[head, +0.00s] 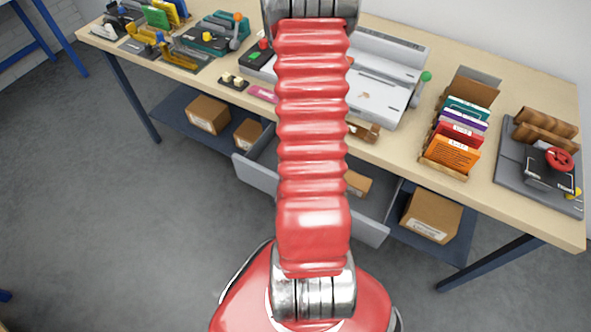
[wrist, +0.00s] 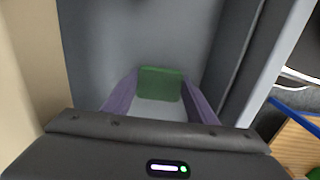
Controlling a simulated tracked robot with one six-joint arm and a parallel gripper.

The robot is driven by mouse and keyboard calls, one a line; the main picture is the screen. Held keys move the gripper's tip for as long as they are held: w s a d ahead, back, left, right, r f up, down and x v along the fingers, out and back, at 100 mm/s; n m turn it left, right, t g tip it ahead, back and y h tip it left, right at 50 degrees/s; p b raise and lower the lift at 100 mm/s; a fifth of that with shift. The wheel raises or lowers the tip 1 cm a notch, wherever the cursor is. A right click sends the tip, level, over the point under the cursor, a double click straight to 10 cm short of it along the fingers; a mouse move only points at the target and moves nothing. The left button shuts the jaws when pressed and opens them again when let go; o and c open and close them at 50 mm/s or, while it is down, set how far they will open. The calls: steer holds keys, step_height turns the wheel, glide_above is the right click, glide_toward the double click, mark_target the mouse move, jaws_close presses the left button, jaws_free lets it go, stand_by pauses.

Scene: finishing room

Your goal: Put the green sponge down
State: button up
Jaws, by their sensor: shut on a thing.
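The green sponge (wrist: 160,84) is between the tips of the purple fingers of my gripper (wrist: 160,92) in the wrist view. My gripper is shut on it. Grey panels lie beyond and beside the sponge; I cannot tell whether it touches any of them. In the head view my red arm crosses the middle of the picture, and neither the gripper nor the sponge shows there.
A grey drawer (head: 366,229) stands open under the wooden bench (head: 399,157), partly hidden by my arm. A grey machine (head: 375,90), a box of coloured folders (head: 455,150) and other devices stand on the bench. Cardboard boxes (head: 431,216) sit on the shelf below.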

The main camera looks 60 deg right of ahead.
stand_by(0.3)
steer(key=o, duration=1.1)
steer(key=shift+f, duration=0.1)
steer(key=shift+r, duration=0.2)
step_height(320, 180, up, 12)
steer(key=shift+f, duration=0.1)
stand_by(0.5)
steer(key=shift+w, duration=0.1)
